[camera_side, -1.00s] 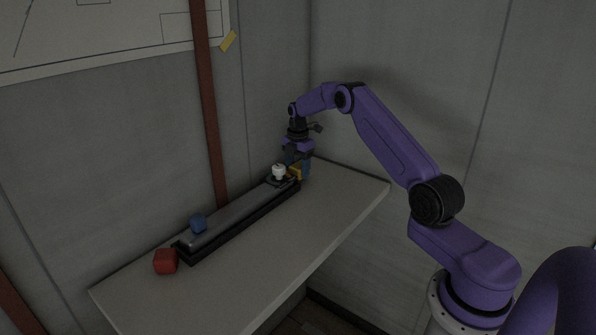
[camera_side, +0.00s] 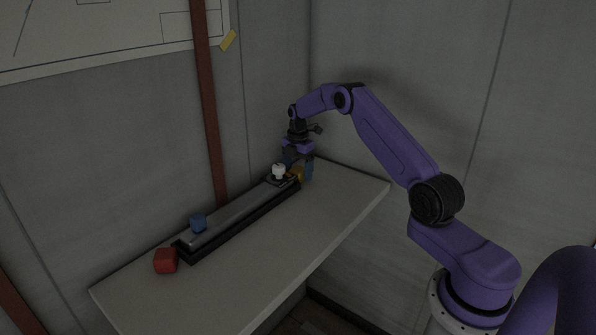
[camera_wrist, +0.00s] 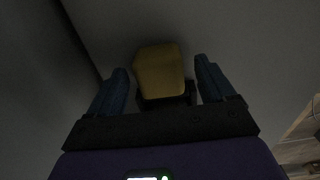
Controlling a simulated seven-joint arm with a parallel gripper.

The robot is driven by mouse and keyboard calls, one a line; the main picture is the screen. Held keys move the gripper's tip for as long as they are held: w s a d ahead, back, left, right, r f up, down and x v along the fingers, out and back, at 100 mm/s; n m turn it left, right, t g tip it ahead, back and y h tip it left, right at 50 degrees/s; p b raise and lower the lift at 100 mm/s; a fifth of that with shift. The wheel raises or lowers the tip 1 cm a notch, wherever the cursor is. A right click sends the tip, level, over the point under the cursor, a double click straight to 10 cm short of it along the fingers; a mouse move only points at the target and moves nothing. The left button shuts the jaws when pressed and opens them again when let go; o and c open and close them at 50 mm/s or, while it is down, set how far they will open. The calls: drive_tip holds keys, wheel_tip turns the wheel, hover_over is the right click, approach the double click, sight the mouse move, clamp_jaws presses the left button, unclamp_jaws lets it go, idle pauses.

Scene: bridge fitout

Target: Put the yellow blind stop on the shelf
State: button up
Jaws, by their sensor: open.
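The yellow blind stop (camera_wrist: 160,70) is a small block lying between my two blue fingertips in the wrist view, with a gap on both sides. In the side view the yellow blind stop (camera_side: 300,176) is partly hidden by my fingers, at the far end of the black-and-grey rail. My gripper (camera_side: 298,174) is open around it, pointing down; its fingers (camera_wrist: 161,86) also show in the wrist view. The pale shelf (camera_side: 300,235) runs along the wall under the rail. Whether the stop touches the rail's end cannot be told.
The long rail (camera_side: 235,217) lies along the shelf's wall side. A white knob (camera_side: 279,170) stands near its far end and a blue block (camera_side: 198,222) near its near end. A red block (camera_side: 165,260) sits on the shelf beside it. The shelf's front half is clear.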

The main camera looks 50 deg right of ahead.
sight(297, 169)
wheel_tip(297, 169, up, 12)
drive_tip(key=f, duration=0.1)
drive_tip(key=shift+m, duration=0.3)
drive_tip(key=a+r, duration=0.1)
drive_tip(key=a, duration=0.2)
drive_tip(key=a+r, duration=0.1)
drive_tip(key=a, duration=0.2)
drive_tip(key=a+r, duration=0.1)
drive_tip(key=a, duration=0.2)
drive_tip(key=shift+s+a+r, duration=0.1)
drive_tip(key=shift+s+a, duration=0.1)
drive_tip(key=shift+a, duration=0.1)
drive_tip(key=s+a+r+m, duration=0.1)
drive_tip(key=s+a+r, duration=0.1)
drive_tip(key=s+a, duration=0.65)
drive_tip(key=s+a+r+m, duration=0.15)
drive_tip(key=s+a, duration=0.35)
drive_tip(key=a, duration=0.7)
drive_tip(key=s+f+m, duration=0.2)
drive_tip(key=s+f, duration=0.1)
drive_tip(key=s, duration=2.6)
drive_tip(key=shift+s+a, duration=0.2)
drive_tip(key=shift+s, duration=0.2)
